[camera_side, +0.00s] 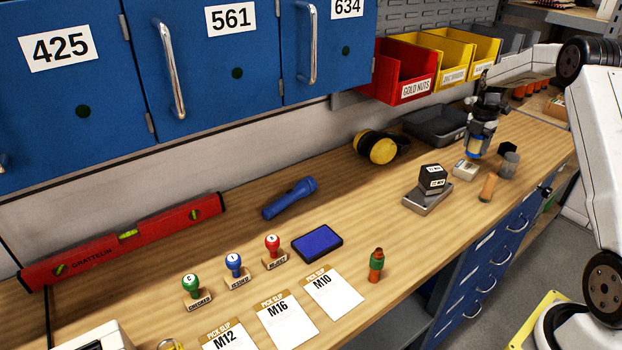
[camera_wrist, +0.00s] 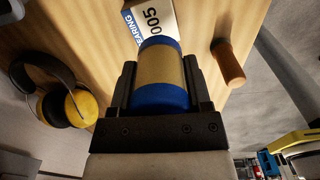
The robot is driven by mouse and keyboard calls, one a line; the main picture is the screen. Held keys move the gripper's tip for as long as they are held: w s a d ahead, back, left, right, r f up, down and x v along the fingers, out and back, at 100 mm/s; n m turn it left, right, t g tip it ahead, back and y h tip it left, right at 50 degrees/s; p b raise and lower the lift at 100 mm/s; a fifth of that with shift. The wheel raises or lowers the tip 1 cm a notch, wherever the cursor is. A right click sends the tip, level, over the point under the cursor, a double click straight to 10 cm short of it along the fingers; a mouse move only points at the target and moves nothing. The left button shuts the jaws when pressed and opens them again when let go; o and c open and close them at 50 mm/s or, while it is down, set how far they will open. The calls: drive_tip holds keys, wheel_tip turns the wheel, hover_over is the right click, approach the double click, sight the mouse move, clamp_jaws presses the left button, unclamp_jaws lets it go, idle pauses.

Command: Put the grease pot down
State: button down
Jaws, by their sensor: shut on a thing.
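The grease pot (camera_wrist: 158,78), a cylinder with blue ends and a tan middle band, is between the fingers of my gripper (camera_wrist: 161,65) in the wrist view. Both dark fingers close on its sides. In the side view, the pot (camera_side: 474,147) hangs under my gripper (camera_side: 481,138) over the right part of the wooden bench (camera_side: 340,215). It is just behind a small white bearing box (camera_side: 466,170). I cannot tell whether its base touches the bench. The box label also shows past the pot in the wrist view (camera_wrist: 148,16).
A wooden-handled cylinder (camera_side: 488,187) and a grey-and-black item (camera_side: 509,163) stand right of the box. A black block on a metal base (camera_side: 428,198) is to the left. Yellow ear defenders (camera_side: 381,149) and a dark tray (camera_side: 434,123) lie behind.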

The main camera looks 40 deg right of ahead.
sight(471, 154)
drive_tip(key=shift+w+d+f, duration=0.15)
drive_tip(key=shift+w+f, duration=0.05)
drive_tip(key=shift+f, duration=0.15)
drive_tip(key=shift+f, duration=0.1)
drive_tip(key=shift+w+d+f, duration=0.15)
drive_tip(key=shift+w+f, duration=0.05)
drive_tip(key=shift+f, duration=1.5)
drive_tip(key=shift+f, duration=0.15)
unclamp_jaws()
wheel_tip(471, 154, up, 12)
drive_tip(key=shift+r, duration=0.15)
